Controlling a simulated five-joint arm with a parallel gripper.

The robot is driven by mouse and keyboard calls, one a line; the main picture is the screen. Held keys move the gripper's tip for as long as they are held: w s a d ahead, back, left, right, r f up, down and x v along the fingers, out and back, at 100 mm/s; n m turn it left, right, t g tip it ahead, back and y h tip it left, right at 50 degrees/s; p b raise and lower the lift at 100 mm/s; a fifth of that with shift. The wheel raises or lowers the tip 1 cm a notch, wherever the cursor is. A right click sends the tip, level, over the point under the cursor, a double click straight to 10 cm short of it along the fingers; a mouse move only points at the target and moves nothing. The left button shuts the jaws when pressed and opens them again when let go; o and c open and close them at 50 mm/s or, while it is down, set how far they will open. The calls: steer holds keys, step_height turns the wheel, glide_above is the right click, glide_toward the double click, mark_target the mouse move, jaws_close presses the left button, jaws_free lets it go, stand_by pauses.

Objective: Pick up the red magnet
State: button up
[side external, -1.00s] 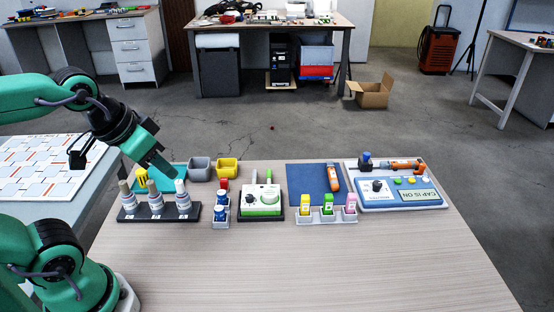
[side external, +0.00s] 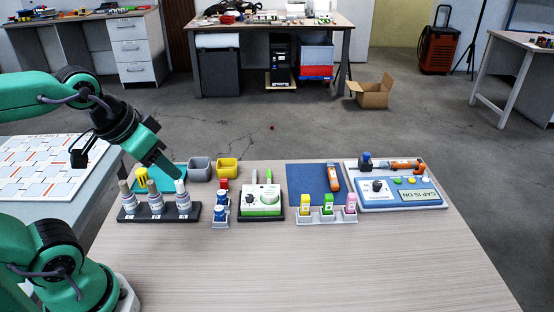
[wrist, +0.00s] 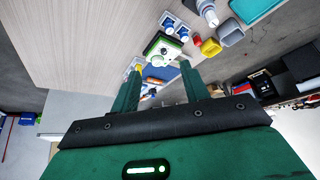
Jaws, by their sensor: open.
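A small red piece (side external: 224,183) stands at the back of a narrow light rack (side external: 220,225), behind blue-capped bottles. It is too small to tell for sure that it is the magnet. In the wrist view, a small red spot (wrist: 185,38) shows beside the blue and white bottles. My gripper (side external: 170,169) is left of the red piece, above and behind the dark rack with white bottles. In the wrist view, the two green fingers of my gripper (wrist: 161,69) are apart with nothing held between them.
The dark bottle rack (side external: 158,217) is close to my fingers. Grey (side external: 200,169) and yellow (side external: 227,168) bins stand behind. A green-white device (side external: 261,209), a blue mat (side external: 308,184) and a control panel (side external: 405,201) lie to the right. The table's front is clear.

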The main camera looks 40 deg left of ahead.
steer(key=w, duration=0.1)
steer(key=n+g, duration=0.6)
steer(key=n, duration=0.3)
glide_above(222, 179)
steer(key=f, duration=1.5)
steer(key=shift+d+f, duration=0.2)
steer(key=shift+f, duration=0.1)
steer(key=shift+a+f, duration=0.15)
steer(key=shift+f, duration=0.2)
steer(key=shift+f, duration=1.3)
steer(key=shift+f, duration=0.1)
